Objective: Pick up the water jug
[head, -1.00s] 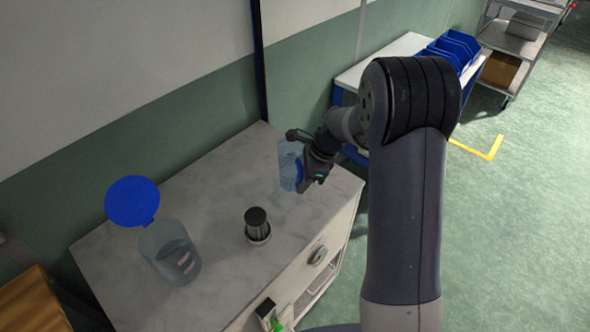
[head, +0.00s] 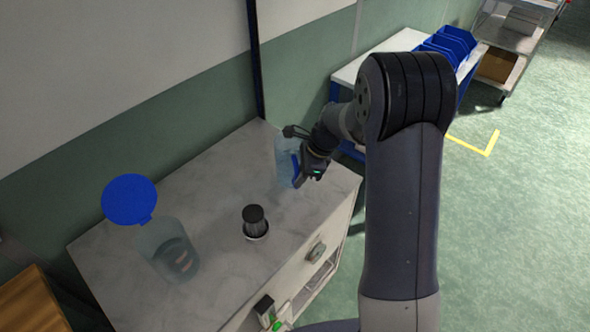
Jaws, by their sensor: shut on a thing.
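The water jug (head: 285,162) is a clear, bluish vessel with a blue handle, at the far right end of the marble-topped counter. My gripper (head: 299,172) is at its right side, shut on the jug at the handle. The fingertips are partly hidden by my wrist. The jug looks upright; I cannot tell whether its base touches the counter.
On the counter (head: 205,185) stand a black-topped cylinder (head: 254,222) in the middle and a clear container (head: 168,250) with a raised blue lid (head: 130,201) at left. Blue bins (head: 447,48) sit on a table behind my arm. The wall runs along the counter's back.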

